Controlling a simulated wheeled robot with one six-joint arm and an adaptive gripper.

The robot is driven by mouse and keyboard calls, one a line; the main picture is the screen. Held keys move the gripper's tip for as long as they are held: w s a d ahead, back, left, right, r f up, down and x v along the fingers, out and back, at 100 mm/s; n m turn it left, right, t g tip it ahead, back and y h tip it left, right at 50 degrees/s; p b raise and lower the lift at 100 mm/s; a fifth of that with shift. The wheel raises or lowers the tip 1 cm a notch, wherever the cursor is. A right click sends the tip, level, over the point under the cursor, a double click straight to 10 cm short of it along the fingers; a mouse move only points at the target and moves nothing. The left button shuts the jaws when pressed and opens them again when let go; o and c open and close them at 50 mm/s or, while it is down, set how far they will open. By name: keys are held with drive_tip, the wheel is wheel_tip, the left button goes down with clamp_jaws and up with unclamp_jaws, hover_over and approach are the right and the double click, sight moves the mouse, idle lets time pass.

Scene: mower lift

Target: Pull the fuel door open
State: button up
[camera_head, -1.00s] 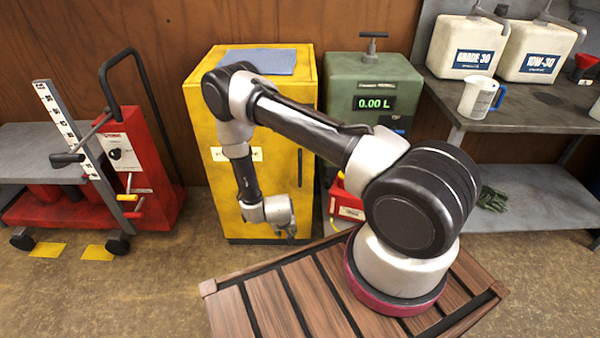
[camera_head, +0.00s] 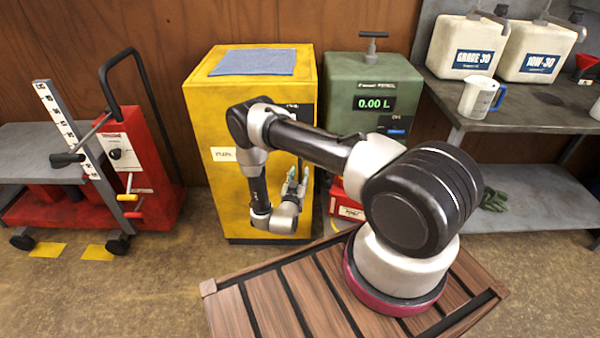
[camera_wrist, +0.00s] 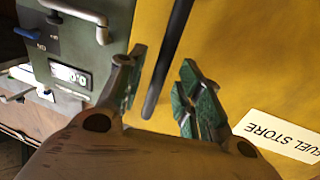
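The yellow fuel cabinet (camera_head: 205,113) stands against the wall. Its front door carries a white FUEL STORE label (camera_head: 224,154), which also shows tilted in the wrist view (camera_wrist: 279,136). The black bar handle (camera_wrist: 173,40) shows in the wrist view, its lower end reaching between my fingers. My gripper (camera_head: 296,178) is in front of the door's right side and points upward. In the wrist view my gripper (camera_wrist: 162,70) is open, with one green-padded finger on each side of the handle and gaps visible. The door looks shut.
A green dispenser (camera_head: 345,102) reading 0.00 L stands close to the cabinet's right, with a red box (camera_head: 346,205) below it. A red lift machine (camera_head: 140,170) stands at left. A steel bench (camera_head: 530,115) with oil jugs is at right.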

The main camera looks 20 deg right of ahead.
drive_tip(key=shift+x, duration=1.2)
drive_tip(key=shift+c, duration=0.3)
clamp_jaws()
drive_tip(key=shift+a, duration=0.1)
